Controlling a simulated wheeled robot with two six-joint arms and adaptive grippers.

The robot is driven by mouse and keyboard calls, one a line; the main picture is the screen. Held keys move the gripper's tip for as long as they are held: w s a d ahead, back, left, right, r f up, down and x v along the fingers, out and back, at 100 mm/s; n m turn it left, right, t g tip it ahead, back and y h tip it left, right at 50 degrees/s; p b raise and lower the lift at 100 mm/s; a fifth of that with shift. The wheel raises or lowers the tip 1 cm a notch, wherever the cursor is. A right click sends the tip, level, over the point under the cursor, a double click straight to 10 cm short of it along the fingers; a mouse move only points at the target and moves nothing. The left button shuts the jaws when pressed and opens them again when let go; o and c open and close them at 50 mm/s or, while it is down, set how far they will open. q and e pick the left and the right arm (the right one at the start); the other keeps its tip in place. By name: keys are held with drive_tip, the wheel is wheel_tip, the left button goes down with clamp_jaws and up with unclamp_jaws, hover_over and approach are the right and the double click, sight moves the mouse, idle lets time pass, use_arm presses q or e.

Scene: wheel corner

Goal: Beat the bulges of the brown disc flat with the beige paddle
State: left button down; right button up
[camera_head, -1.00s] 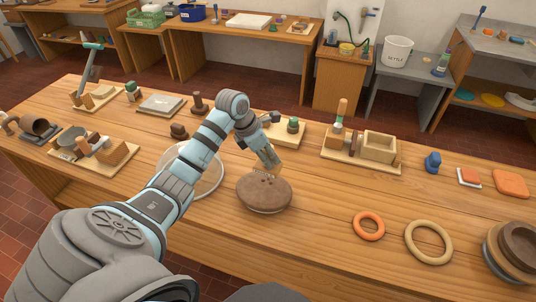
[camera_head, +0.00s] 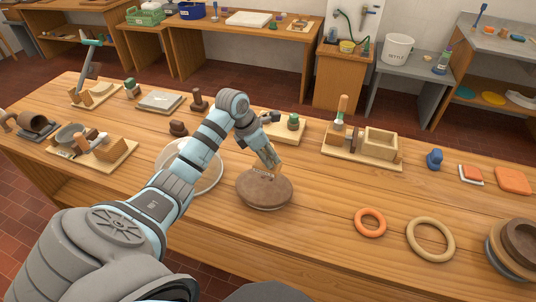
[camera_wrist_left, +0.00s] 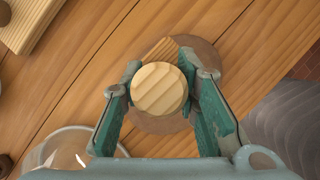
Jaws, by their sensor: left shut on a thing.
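The brown disc (camera_head: 263,190) lies on the wooden bench in front of me, a rounded, thick slab with a slightly uneven top. My left gripper (camera_head: 268,158) is above its far edge, shut on the beige paddle (camera_head: 277,168), whose lower end is at the disc's top. I cannot tell whether it touches. In the left wrist view, the paddle's round wooden end (camera_wrist_left: 160,89) sits between the green fingers of the gripper (camera_wrist_left: 165,85). The brown disc (camera_wrist_left: 206,54) shows behind it, partly hidden. My right gripper is not in view.
A pale round dish (camera_head: 207,178) stands just left of the disc, partly behind my arm. An orange ring (camera_head: 358,220) and a beige ring (camera_head: 410,235) lie to the right. Wooden boards with tools line the bench's far side. Bare bench lies between disc and rings.

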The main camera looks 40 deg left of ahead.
use_arm(q)
drive_tip(key=shift+r, duration=0.7)
wheel_tip(320, 180, down, 7)
drive_tip(key=b, duration=0.5)
drive_tip(key=shift+f+b, duration=0.1)
drive_tip(key=shift+b, duration=0.2)
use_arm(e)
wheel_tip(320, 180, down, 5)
use_arm(q)
wheel_tip(320, 180, up, 5)
drive_tip(key=p, duration=0.4)
drive_tip(key=shift+p, duration=0.3)
drive_tip(key=shift+w+r, duration=0.15)
drive_tip(key=shift+r, duration=0.05)
drive_tip(key=shift+f, duration=0.1)
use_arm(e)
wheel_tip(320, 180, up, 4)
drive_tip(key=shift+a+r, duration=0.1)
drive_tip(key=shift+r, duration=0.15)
use_arm(q)
drive_tip(key=shift+r, duration=0.3)
wheel_tip(320, 180, up, 6)
drive_tip(key=p, duration=0.4)
drive_tip(key=shift+p, duration=0.35)
drive_tip(key=shift+f, duration=0.2)
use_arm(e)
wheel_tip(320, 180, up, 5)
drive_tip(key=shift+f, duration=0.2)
